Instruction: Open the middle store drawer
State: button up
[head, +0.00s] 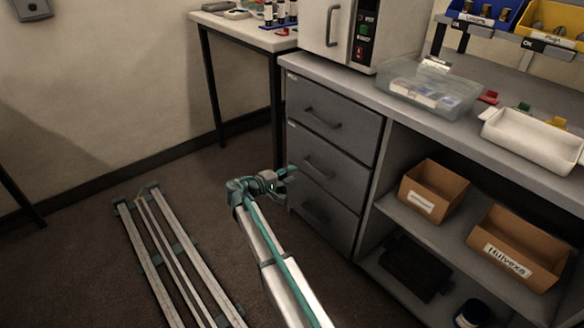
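The grey drawer unit has three stacked drawers under the bench. The middle store drawer (345,181) is shut, its front flush with the others, and its dark bar handle (318,167) is in plain view. My gripper (291,181) is at the left edge of the unit, at about the height of the middle drawer in the picture. Its teal fingers point right and look spread apart, with nothing between them. It appears apart from the handle, to its left; the exact depth gap cannot be told.
The top drawer (360,130) and bottom drawer (340,228) are shut. Open shelves with cardboard boxes (432,195) stand right of the drawers. A side table (235,32) stands behind left. Floor rails (165,255) lie at left. Floor before the drawers looks clear.

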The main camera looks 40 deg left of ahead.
aim_at(313, 168)
jog(key=x, duration=0.3)
jog(key=b+x, duration=0.1)
jog(key=x, duration=0.3)
jog(key=b+x, duration=0.1)
jog(key=x, duration=0.3)
jog(key=shift+d, duration=0.4)
jog(key=shift+r, duration=0.1)
grip_shut()
